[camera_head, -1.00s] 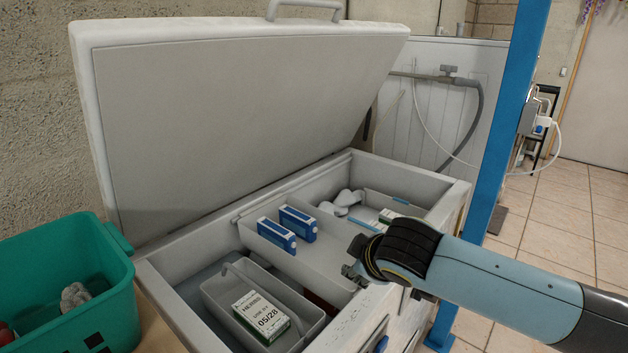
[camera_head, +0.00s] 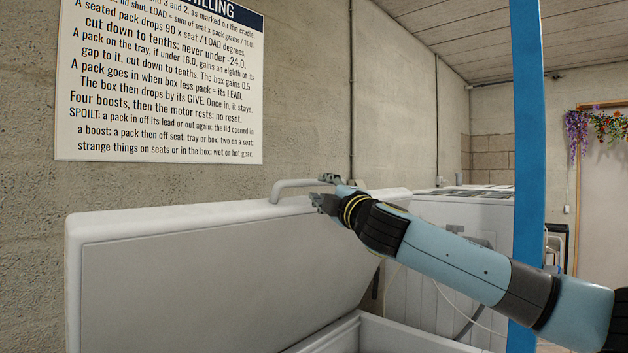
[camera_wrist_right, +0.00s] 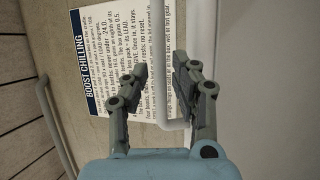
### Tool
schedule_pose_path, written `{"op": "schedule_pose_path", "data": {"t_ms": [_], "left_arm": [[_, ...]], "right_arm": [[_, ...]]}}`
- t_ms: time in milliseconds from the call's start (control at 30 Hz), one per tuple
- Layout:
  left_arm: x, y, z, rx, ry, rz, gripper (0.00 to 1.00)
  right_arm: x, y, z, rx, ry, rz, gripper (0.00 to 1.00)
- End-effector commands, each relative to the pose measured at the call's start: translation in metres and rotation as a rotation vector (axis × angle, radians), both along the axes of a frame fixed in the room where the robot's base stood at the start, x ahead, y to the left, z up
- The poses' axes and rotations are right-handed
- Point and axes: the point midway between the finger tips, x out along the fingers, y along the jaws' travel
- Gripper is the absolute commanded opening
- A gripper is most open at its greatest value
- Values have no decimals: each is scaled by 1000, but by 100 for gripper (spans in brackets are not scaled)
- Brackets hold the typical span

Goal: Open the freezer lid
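The white freezer lid (camera_head: 215,285) stands raised and tilted back in the head view, its grey inner face showing. Its pale bar handle (camera_head: 285,188) sticks up from the top edge. My right gripper (camera_head: 326,191) is at the handle's right end, its two fingers apart. In the right wrist view the handle (camera_wrist_right: 158,60) runs between the open fingers of this gripper (camera_wrist_right: 160,72), with a small gap seen on each side. The lid (camera_wrist_right: 270,80) fills the right of that view. My left gripper is not in view.
The freezer body's rim (camera_head: 385,335) shows at the bottom; its inside is mostly out of view. A printed sign (camera_head: 160,85) hangs on the wall behind the lid.

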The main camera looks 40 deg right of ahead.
Motion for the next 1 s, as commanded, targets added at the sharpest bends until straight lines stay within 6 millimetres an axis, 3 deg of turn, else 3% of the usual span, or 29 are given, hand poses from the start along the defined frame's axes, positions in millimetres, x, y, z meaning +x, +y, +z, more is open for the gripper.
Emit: {"op": "schedule_pose_path", "data": {"t_ms": [100,300,667,867,1000], "left_arm": [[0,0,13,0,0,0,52],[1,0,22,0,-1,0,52],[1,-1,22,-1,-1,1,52],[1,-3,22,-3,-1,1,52],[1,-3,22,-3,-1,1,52]], "right_arm": [[22,-7,10,8,-3,-1,27],[46,-15,13,3,-1,-1,27],[52,-17,13,1,1,1,27],[52,-17,13,1,1,1,2],[52,-17,13,1,1,1,0]]}}
